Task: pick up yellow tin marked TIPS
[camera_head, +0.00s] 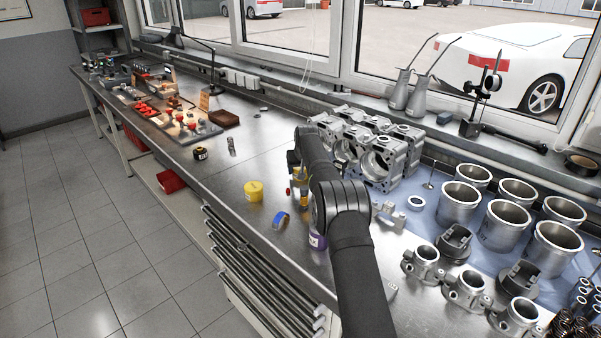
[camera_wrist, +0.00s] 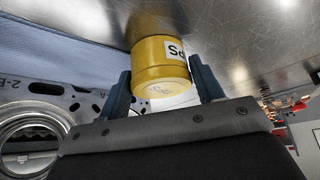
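In the wrist view, a yellow tin (camera_wrist: 160,62) stands between the two dark fingers of my gripper (camera_wrist: 160,80). Part of a white label shows upside down, with the letters PS. The fingers lie against both sides of the tin with no gap visible. A reflection lies right behind it, so it is at or close to the metal bench top. In the head view my arm partly hides this yellow tin (camera_head: 303,184) and my gripper (camera_head: 295,166).
Another yellow tin (camera_head: 253,191) stands to the left on the bench. An engine block (camera_head: 375,160) stands right behind my gripper. Metal cylinders (camera_head: 505,226) fill the right. Bench room is clear at left.

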